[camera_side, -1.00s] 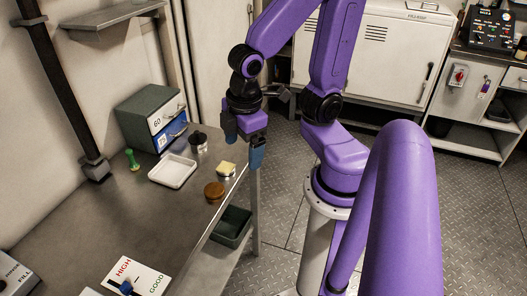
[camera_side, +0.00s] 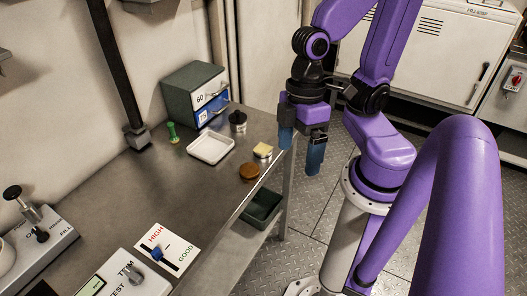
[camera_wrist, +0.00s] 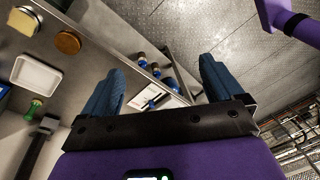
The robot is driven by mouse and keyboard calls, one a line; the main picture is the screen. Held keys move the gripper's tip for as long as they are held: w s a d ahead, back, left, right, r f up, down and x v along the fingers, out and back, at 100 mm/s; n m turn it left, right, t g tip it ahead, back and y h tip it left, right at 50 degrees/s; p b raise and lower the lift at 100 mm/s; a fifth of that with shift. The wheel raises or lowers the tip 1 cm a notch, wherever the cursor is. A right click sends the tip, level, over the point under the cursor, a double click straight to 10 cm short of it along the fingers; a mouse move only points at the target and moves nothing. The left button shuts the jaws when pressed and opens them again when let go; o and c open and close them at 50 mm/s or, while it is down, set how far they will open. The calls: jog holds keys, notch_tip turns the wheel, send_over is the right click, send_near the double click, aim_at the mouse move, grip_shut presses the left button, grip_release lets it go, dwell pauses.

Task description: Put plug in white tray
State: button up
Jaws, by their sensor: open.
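The white tray (camera_side: 211,149) lies empty on the steel bench and also shows at the left of the wrist view (camera_wrist: 37,73). I cannot tell for certain which small item is the plug. A brown round piece (camera_side: 249,172) stands near the bench's front edge; it shows in the wrist view too (camera_wrist: 68,42). A pale yellow block (camera_side: 262,150) sits just behind it. My gripper (camera_side: 301,158) is open and empty, off to the right of these items, by the bench edge.
A grey-green drawer box (camera_side: 190,90) stands at the back of the bench. A dark bin (camera_side: 262,207) sits below the front edge. A HIGH/GOOD panel (camera_side: 168,248) and control boxes occupy the near end. A dark post (camera_side: 120,70) rises along the wall.

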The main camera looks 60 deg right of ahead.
jog(key=w+a+m+t+y, duration=0.2)
jog(key=w+a+m+y, duration=0.35)
jog(key=w+a, duration=0.2)
jog(key=w+d+m+t+h, duration=0.2)
jog(key=w+m+t, duration=0.2)
jog(key=w+m, duration=0.35)
jog(key=m+g+h, duration=0.3)
jog(key=m+h, duration=0.7)
jog(key=m, duration=0.2)
send_over(263, 149)
jog(key=s+a, duration=0.3)
jog(key=a, duration=0.4)
notch_tip(263, 149, down, 8)
jog(key=shift+x, duration=8.4)
jog(key=shift+s, duration=0.15)
jog(key=c, duration=1.7)
